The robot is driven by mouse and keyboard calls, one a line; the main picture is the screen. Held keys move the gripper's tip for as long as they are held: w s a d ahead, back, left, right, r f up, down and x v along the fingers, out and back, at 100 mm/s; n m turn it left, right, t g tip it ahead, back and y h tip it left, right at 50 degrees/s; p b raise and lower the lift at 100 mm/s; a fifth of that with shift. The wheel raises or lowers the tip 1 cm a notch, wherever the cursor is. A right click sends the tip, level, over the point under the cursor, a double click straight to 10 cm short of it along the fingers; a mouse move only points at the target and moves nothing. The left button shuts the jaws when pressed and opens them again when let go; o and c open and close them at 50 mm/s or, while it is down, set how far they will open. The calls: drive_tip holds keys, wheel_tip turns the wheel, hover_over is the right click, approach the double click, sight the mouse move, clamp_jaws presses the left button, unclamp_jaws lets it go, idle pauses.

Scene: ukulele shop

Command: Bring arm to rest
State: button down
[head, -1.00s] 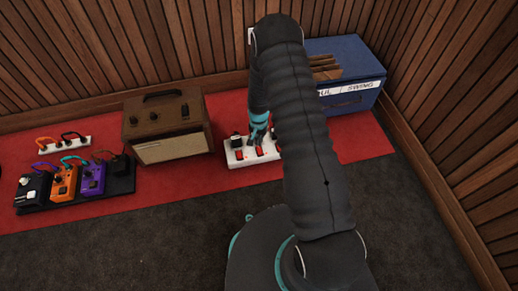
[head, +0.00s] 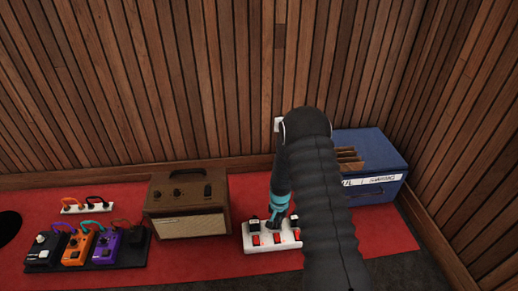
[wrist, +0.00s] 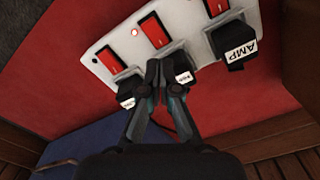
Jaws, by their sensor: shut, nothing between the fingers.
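My arm reaches down over a white power strip (head: 272,246) on the red mat. My gripper (head: 279,222) is at the strip in the head view, partly hidden by the arm. In the wrist view my gripper (wrist: 164,72) has its fingers together with nothing held. The fingertips are close to black plugs in the power strip (wrist: 185,22); I cannot tell whether they touch. A black plug labelled AMP (wrist: 238,45) is seated at the right there. Red switches (wrist: 152,30) line the strip, and a small light shows beside one.
A brown amplifier (head: 188,205) stands left of the strip. A pedalboard with several pedals (head: 105,247) and a small white strip (head: 86,206) lie further left. A blue crate (head: 375,150) stands at the right corner. Wood-slat walls (head: 150,80) close the back and right.

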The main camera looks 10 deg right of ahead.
drive_tip(key=s+r+n+g, duration=0.3)
drive_tip(key=s, duration=0.5)
drive_tip(key=s+r+n+t+p, duration=0.1)
drive_tip(key=s+r+t, duration=0.2)
drive_tip(key=s+r, duration=0.4)
drive_tip(key=s+r+n+t, duration=0.1)
drive_tip(key=s+r, duration=0.7)
drive_tip(key=r, duration=1.7)
drive_tip(key=s+r+n+t+p, duration=0.1)
drive_tip(key=s+r+t, duration=0.3)
drive_tip(key=r, duration=1.3)
drive_tip(key=s, duration=0.3)
drive_tip(key=shift+s+t+p, duration=0.25)
drive_tip(key=shift+t+p, duration=0.05)
drive_tip(key=shift+s, duration=0.1)
